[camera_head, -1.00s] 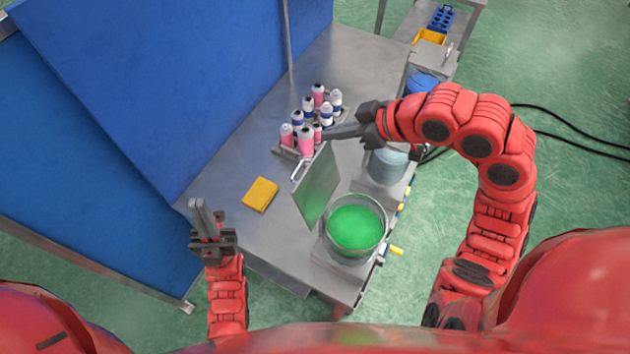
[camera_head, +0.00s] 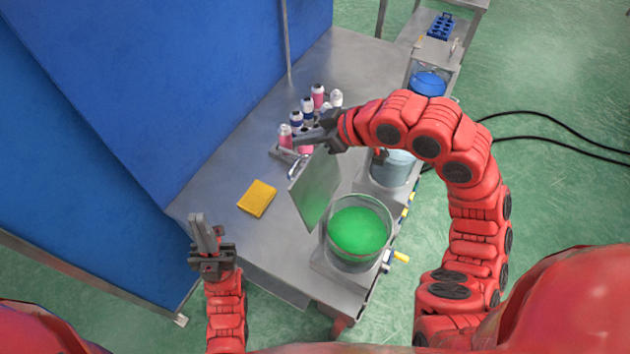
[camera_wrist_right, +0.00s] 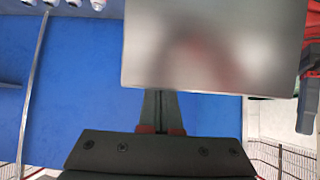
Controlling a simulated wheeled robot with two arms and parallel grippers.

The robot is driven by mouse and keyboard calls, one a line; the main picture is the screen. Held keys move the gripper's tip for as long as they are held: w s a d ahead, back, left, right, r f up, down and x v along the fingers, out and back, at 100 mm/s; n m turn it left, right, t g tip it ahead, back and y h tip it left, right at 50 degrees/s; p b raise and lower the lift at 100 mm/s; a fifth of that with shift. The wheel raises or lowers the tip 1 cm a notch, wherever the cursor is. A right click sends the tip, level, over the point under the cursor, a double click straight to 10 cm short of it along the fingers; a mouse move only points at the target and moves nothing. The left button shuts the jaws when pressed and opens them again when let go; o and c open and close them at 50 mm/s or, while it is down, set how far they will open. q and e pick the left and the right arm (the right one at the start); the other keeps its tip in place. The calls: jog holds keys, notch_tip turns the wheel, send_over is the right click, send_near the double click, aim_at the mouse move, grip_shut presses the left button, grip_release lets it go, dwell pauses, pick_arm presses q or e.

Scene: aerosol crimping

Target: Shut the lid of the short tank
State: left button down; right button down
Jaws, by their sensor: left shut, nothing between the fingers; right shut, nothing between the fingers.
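The short tank (camera_head: 352,252) is a round glass tank with green liquid, at the near end of the steel table. Its lid (camera_head: 317,188) is a square metal plate standing up, tilted open, at the tank's left far side, with a handle (camera_head: 296,168) on its far face. My right gripper (camera_head: 303,139) is shut and empty, just above and behind the lid's upper edge; whether it touches the lid cannot be told. In the right wrist view, the lid (camera_wrist_right: 215,45) fills the upper right beyond the shut fingers (camera_wrist_right: 160,108). My left gripper (camera_head: 202,230) is shut and empty by the table's near left edge.
Several bottles (camera_head: 318,92) stand in a rack behind my right gripper. A tank of pale liquid (camera_head: 393,170) and one of blue liquid (camera_head: 428,84) stand farther along the table's right side. A yellow sponge-like block (camera_head: 257,198) lies on the left, with bare table around it.

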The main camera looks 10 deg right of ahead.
jog(key=shift+s+d+f+p, duration=0.1)
jog(key=shift+s+d+p, duration=0.1)
jog(key=shift+s+d, duration=0.4)
jog(key=shift+s+d+p, duration=0.2)
jog(key=shift+s+d, duration=0.05)
jog(key=shift+d, duration=0.5)
jog(key=shift+s+d+f+p, duration=0.1)
jog(key=shift+s+d+p, duration=0.1)
jog(key=shift+s+d, duration=0.4)
jog(key=shift+s+d+r, duration=0.1)
jog(key=shift+s+d, duration=0.25)
jog(key=shift+d, duration=0.35)
jog(key=shift+s+d, duration=0.45)
jog(key=shift+d, duration=0.25)
jog(key=shift+s+d, duration=0.45)
jog(key=shift+d, duration=0.25)
jog(key=p, duration=0.4)
send_near(325, 153)
jog(key=shift+d, duration=0.15)
jog(key=shift+d, duration=0.1)
